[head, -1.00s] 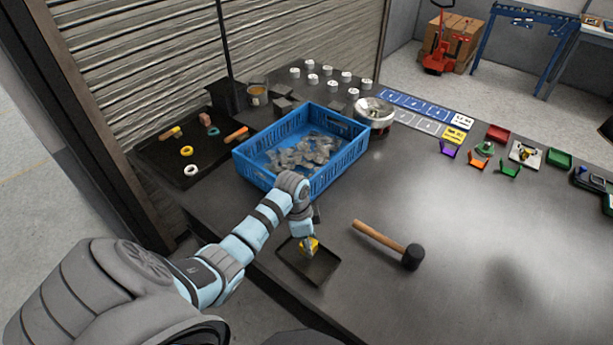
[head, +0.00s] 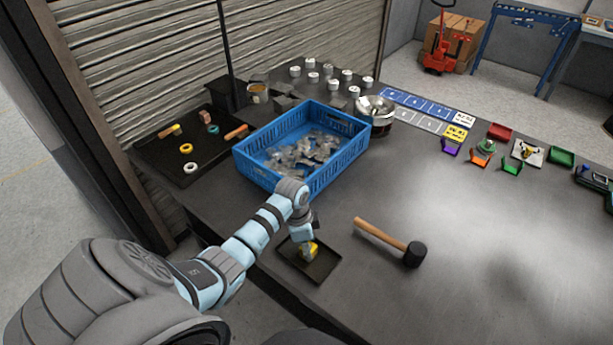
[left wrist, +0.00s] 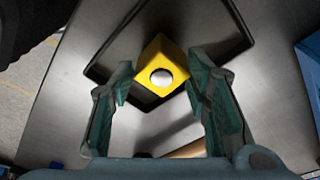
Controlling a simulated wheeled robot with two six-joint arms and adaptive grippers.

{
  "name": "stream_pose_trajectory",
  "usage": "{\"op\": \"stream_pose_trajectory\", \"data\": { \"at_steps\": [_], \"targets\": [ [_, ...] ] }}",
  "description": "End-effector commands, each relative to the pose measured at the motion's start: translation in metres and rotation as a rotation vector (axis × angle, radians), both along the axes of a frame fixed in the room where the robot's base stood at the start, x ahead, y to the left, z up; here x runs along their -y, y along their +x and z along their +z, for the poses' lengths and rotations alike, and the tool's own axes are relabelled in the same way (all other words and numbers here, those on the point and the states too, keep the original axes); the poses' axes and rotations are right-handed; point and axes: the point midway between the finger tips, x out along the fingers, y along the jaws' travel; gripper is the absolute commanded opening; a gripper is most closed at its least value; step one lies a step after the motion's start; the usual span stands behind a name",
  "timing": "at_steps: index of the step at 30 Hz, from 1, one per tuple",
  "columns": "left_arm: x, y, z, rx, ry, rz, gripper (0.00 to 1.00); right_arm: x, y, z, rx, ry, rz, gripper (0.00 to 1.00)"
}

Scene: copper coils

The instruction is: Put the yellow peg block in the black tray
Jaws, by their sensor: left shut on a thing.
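The yellow peg block (head: 309,250) is held in my left gripper (head: 307,241), over the small black tray (head: 322,269) near the table's front edge. In the left wrist view, the yellow block (left wrist: 153,55) has a round silvery peg end facing the camera and lies between the two fingertips (left wrist: 158,74). The black tray (left wrist: 212,36) shows beneath it as a dark, rimmed square. The block looks tilted or turned relative to the tray's sides. I cannot tell whether it touches the tray floor. My right gripper is not in view.
A blue crate (head: 262,178) of clear pieces stands just behind the arm. A mallet (head: 385,239) lies right of the small tray. A larger dark tray (head: 165,155) with rings and blocks is at the left. The table's right front is clear.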

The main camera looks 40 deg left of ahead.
Motion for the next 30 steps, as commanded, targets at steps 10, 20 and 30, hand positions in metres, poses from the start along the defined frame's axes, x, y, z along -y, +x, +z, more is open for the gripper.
{"op": "stream_pose_trajectory", "data": {
  "at_steps": [10, 20, 30],
  "targets": [
    [0.000, 0.000, 0.000, 0.000, 0.000, 0.000, 0.67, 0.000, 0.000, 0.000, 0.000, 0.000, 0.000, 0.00],
    [0.000, 0.000, 0.005, 0.000, 0.000, 0.000, 0.67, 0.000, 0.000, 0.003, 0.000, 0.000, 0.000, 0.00],
    [0.000, 0.001, 0.038, 0.002, -0.001, -0.001, 0.67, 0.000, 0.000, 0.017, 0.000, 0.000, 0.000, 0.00]
  ]
}}
